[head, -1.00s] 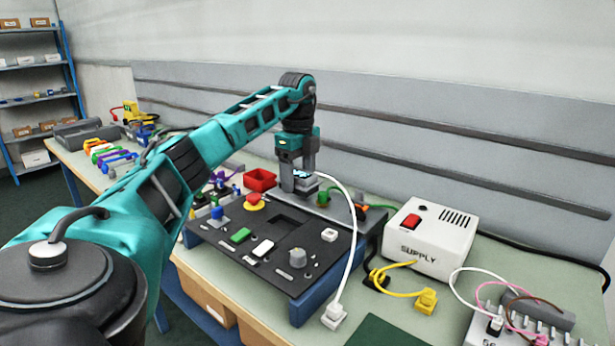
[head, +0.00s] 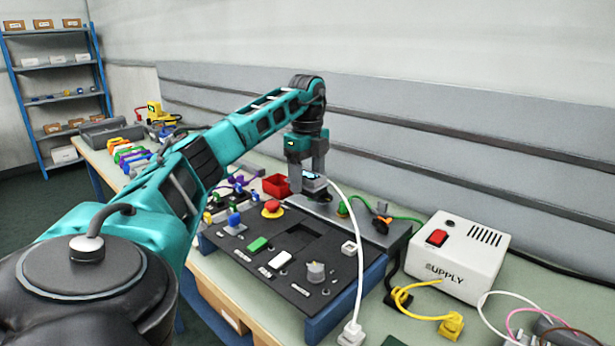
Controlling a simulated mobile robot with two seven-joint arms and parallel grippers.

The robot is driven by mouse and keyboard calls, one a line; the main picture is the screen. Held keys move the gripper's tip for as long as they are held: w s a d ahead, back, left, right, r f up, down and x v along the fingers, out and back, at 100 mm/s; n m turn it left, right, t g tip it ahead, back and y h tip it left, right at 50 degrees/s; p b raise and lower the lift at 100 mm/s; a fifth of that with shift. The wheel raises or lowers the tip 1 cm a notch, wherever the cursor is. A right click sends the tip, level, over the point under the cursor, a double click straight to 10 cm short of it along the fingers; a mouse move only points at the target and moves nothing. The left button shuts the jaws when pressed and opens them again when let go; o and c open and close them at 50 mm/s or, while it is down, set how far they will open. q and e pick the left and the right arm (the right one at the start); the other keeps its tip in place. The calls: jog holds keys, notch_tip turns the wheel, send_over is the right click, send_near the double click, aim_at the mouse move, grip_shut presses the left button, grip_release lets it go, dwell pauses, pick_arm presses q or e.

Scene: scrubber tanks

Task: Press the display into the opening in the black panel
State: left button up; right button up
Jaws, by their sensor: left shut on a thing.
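In the head view the black panel (head: 262,262) lies slightly sloped on blue supports on the bench. Its rectangular opening (head: 305,235) is in the upper middle part and looks empty. The display (head: 314,182) is a small grey block with a lit bluish face and a white cable. My left gripper (head: 308,183) is shut on the display and holds it above the far edge of the panel, beyond the opening. The fingers partly hide the display. My right gripper is not in view.
Buttons, a red mushroom button (head: 272,208) and a grey knob (head: 316,271) stand up from the panel. A red bin (head: 277,186) is behind it. The white supply box (head: 457,259) stands right. The white cable (head: 361,270) crosses the panel's right side to a plug.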

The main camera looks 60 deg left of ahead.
aim_at(307, 187)
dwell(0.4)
pick_arm(q)
jog(key=shift+f, duration=1.55)
jog(key=shift+w+a, duration=0.1)
jog(key=shift+a, duration=0.9)
jog(key=shift+f+b, duration=1.5)
jog(key=shift+f, duration=3.4)
